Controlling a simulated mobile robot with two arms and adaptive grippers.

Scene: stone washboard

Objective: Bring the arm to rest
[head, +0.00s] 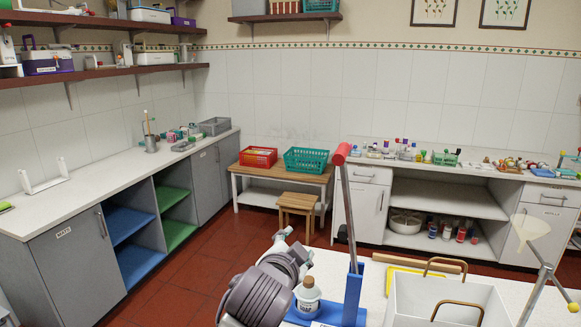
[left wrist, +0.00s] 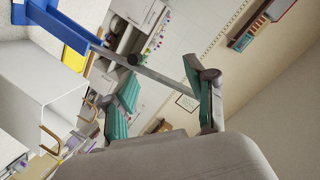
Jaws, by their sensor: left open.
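In the head view my left gripper (head: 294,247) is at the bottom centre, left of an upright metal post. In the left wrist view its two green-padded fingers (left wrist: 160,92) stand well apart, with nothing held between them. The post's rod crosses the picture behind the fingers. In the head view a gap shows between the gripper and the post. My right gripper is in neither view.
Near the gripper are a blue stand (head: 354,292) with a red-topped post, a white bottle (head: 308,297) and a white bin (head: 405,300) with wooden handles. Red floor (head: 185,290) is free on the left.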

